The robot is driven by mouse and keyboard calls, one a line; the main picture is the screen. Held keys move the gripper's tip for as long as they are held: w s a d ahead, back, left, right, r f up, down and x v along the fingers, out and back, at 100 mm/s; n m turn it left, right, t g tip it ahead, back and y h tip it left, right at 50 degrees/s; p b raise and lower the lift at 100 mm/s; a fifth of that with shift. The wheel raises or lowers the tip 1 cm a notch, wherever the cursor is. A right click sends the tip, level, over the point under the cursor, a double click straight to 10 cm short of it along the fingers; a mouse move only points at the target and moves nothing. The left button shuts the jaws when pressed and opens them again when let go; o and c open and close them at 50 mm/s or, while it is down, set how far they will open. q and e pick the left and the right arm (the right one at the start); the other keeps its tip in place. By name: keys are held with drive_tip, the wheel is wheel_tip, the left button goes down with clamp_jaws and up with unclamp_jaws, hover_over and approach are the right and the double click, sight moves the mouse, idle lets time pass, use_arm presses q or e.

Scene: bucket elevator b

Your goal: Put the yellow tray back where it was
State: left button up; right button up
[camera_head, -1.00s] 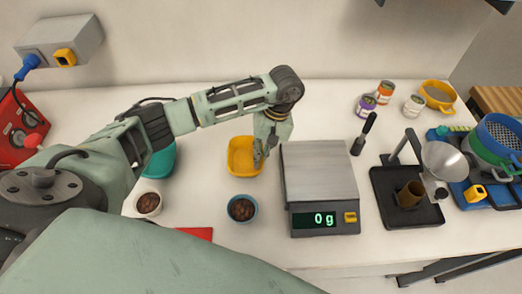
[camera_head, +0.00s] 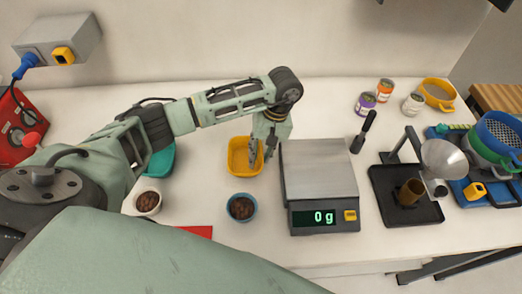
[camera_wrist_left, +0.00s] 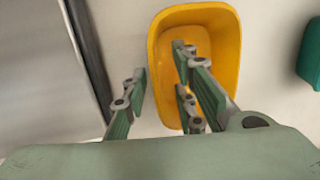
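The yellow tray (camera_head: 240,168) sits on the white worktop, left of the scale (camera_head: 318,172). It looks empty. My left gripper (camera_head: 262,153) is at the tray's right side with its fingers spread apart. In the left wrist view the yellow tray (camera_wrist_left: 222,50) lies below the open left gripper (camera_wrist_left: 158,92). One finger is outside the tray's wall and the others are over its inside, with the rim between them. My right gripper is not in view.
The scale reads 0 g. A blue bowl (camera_head: 241,220) and a white bowl (camera_head: 138,212), both with brown contents, stand in front. A teal container (camera_head: 162,160) is at the left. A black tray (camera_head: 425,215) stands right of the scale. The worktop behind the yellow tray is clear.

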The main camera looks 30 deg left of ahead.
use_arm(q)
drive_tip(key=shift+r, duration=0.2)
drive_tip(key=shift+w+r, duration=0.1)
drive_tip(key=shift+r, duration=0.1)
drive_tip(key=b+v, duration=0.3)
drive_tip(key=v, duration=0.8)
drive_tip(key=shift+r, duration=0.25)
